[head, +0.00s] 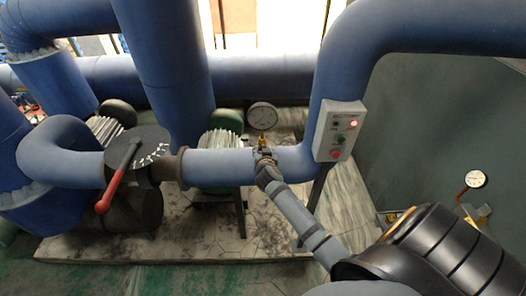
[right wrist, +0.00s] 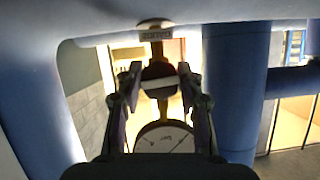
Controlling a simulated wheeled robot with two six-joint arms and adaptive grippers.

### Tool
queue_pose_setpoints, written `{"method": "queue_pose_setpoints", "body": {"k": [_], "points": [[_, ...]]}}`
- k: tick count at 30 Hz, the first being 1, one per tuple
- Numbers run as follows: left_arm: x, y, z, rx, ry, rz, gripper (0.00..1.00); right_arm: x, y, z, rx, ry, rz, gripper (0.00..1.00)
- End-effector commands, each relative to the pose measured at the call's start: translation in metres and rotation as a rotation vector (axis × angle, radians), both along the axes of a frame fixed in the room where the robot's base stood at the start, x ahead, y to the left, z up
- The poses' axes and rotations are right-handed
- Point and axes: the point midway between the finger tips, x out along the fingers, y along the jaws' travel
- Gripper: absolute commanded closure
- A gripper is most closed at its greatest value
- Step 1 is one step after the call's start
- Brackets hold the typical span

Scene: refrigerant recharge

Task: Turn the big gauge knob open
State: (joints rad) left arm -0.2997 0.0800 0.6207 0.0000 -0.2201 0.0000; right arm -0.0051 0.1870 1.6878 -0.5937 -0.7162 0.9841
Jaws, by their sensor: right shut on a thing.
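My right gripper (head: 265,166) reaches the fitting just below the dial, from the lower right. In the right wrist view my right gripper (right wrist: 158,80) has one finger on each side of the dark, reddish round knob (right wrist: 158,72) with a pale band, and is shut on it. The gauge dial (right wrist: 165,138) shows below the knob there. In the head view the gripper mostly hides the knob. My left gripper is not in view.
A black disc with a red lever (head: 111,190) is at the left. A smaller gauge (head: 475,179) stands far right. Blue pipes surround the fitting.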

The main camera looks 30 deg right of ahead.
Motion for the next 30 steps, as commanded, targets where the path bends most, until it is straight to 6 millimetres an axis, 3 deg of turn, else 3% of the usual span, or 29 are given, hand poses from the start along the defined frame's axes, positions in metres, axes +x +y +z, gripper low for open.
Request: {"method": "queue_pose_setpoints", "body": {"k": [14, 30], "points": [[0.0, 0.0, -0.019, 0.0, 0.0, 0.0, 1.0, 0.001, 0.002, -0.004, -0.345, 0.213, -0.001, 0.94], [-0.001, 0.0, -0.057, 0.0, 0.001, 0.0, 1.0, 0.001, 0.002, -0.006, -0.784, 0.482, 0.0, 0.94]]}}
